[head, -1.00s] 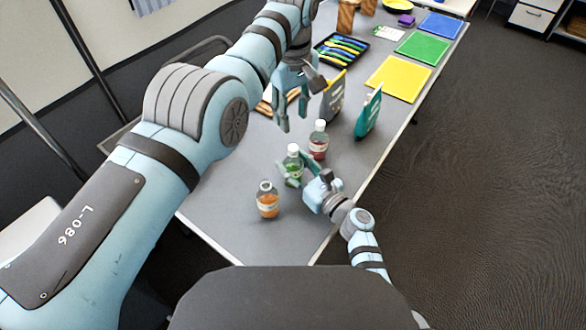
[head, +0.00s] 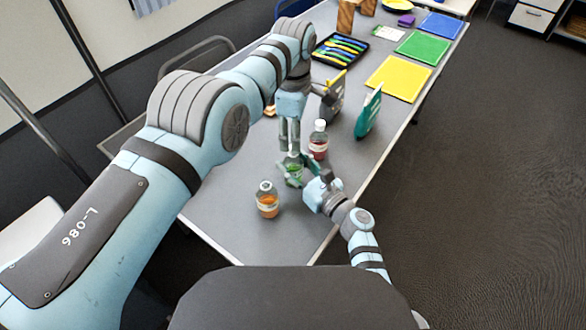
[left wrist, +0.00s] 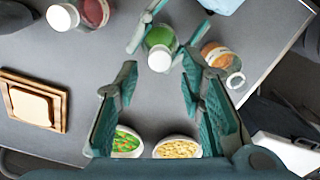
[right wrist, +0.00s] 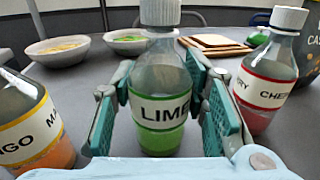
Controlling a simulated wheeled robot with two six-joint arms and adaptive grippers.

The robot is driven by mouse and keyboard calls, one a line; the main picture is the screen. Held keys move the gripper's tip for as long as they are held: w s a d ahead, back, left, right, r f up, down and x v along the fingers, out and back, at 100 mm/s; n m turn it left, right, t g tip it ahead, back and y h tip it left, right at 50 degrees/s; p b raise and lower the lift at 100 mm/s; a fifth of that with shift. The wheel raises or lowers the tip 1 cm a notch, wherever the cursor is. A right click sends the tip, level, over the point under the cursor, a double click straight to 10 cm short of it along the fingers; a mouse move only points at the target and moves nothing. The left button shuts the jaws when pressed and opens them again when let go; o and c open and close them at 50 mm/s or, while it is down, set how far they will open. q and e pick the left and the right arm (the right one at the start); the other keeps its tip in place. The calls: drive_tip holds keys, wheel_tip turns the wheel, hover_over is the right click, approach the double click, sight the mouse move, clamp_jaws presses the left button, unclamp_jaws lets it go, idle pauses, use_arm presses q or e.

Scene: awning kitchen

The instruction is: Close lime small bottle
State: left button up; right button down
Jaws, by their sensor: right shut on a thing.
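The lime bottle stands upright with green liquid in the head view (head: 294,171), the left wrist view (left wrist: 160,38) and the right wrist view (right wrist: 160,108). Its white cap (left wrist: 159,59) sits on its neck; whether it is tight I cannot tell. My right gripper (head: 297,174) is shut around the bottle's body, with fingers on both sides of the label in the right wrist view (right wrist: 161,105).
An orange mango bottle (head: 267,203) stands at the near left, a red cherry bottle (head: 318,145) just behind. A teal pouch (head: 368,115) and a grey pouch (head: 333,100) stand farther back.

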use_arm(q)
drive_tip(key=shift+f, duration=1.55)
clamp_jaws()
drive_tip(key=m, duration=1.8)
drive_tip(key=shift+m, duration=0.3)
drive_tip(key=m, duration=0.4)
drive_tip(key=shift+a, duration=0.1)
